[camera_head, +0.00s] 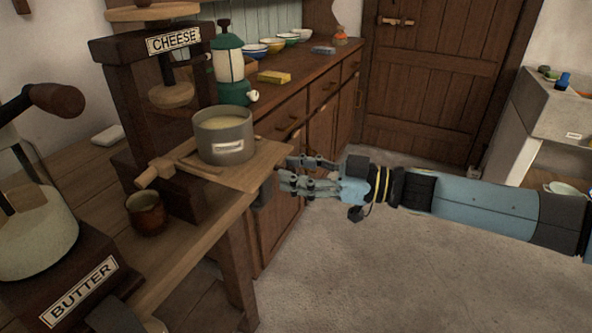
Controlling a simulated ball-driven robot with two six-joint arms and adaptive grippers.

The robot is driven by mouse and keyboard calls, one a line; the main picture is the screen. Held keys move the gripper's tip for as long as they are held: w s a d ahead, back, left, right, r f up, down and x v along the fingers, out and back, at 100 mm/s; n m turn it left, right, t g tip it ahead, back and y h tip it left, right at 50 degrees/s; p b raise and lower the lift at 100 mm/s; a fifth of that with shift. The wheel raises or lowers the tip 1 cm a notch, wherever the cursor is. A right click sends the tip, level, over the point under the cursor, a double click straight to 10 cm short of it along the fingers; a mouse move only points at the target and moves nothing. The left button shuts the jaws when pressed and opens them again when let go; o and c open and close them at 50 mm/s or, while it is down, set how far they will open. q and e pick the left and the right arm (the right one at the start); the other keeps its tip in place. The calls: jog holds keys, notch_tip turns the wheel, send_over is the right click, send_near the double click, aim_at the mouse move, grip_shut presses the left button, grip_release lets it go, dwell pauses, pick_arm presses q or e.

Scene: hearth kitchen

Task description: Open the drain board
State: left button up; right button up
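The drain board (258,170) is a flat, pale wooden board at the foot of the cheese press (133,105), which is labelled "CHEESE". A grey pot (224,136) with pale contents stands on it, and its right end reaches the edge of the wooden counter. My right gripper (284,176) comes in from the right, with its fingers at the board's right end. The fingertips are partly lost against the board's dark edge, so I cannot tell whether they touch or grip it. My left gripper is not in view.
A wooden bar with a peg end (160,172) lies left of the pot. A brown cup (146,213) stands in front of the press. A butter churn (62,270) is at lower left. Floor right of the counter is clear.

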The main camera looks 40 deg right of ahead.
jog(key=shift+o, duration=0.7)
jog(key=v, duration=1.2)
jog(key=s+f+m+g+h, duration=0.1)
jog(key=s+f+m+h, duration=0.15)
jog(key=f, duration=0.65)
jog(key=s+d+f+m+g+h, duration=0.1)
jog(key=f+m+h, duration=0.3)
jog(key=f, duration=0.6)
jog(key=s+f+m+g+h, duration=0.1)
jog(key=f+m+h, duration=0.25)
jog(key=f, duration=0.55)
jog(key=s+a+f+g, duration=0.3)
jog(key=s+f, duration=0.3)
jog(key=s, duration=0.2)
jog(key=s+a+f+n+g, duration=0.1)
jog(key=s+a+f+g, duration=0.2)
jog(key=s+f, duration=0.3)
jog(key=s+a+f+g, duration=0.4)
jog(key=s+f+g, duration=0.1)
jog(key=s, duration=0.7)
jog(key=shift+s+f+h, duration=0.25)
jog(key=shift+f+h, duration=0.15)
jog(key=shift+f, duration=0.1)
